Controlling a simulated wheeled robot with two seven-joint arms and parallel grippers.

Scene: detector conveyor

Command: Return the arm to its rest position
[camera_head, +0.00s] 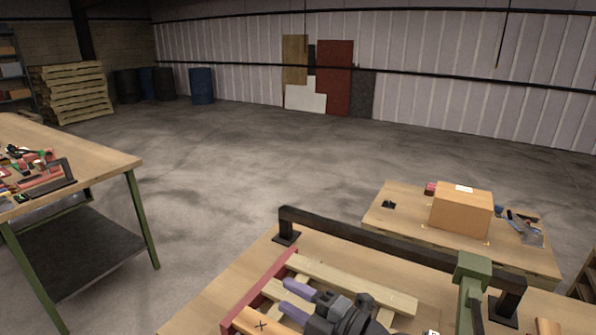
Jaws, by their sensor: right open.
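My right gripper (286,296) shows at the bottom centre, dark with two purple fingers pointing left. The fingers are apart and nothing shows between them. It is over the wooden work table (230,289), above or beside pale wooden slats (355,284). I cannot tell its height over them or whether it touches them. The rest of this arm is cut off by the lower edge. My left gripper is not in view.
A black bar (390,240) spans the table behind the gripper, with a green post (470,285) right. A red rail (262,290) lies left. Behind stands a table with a cardboard box (461,211); far left, a cluttered bench (100,157). The floor between is clear.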

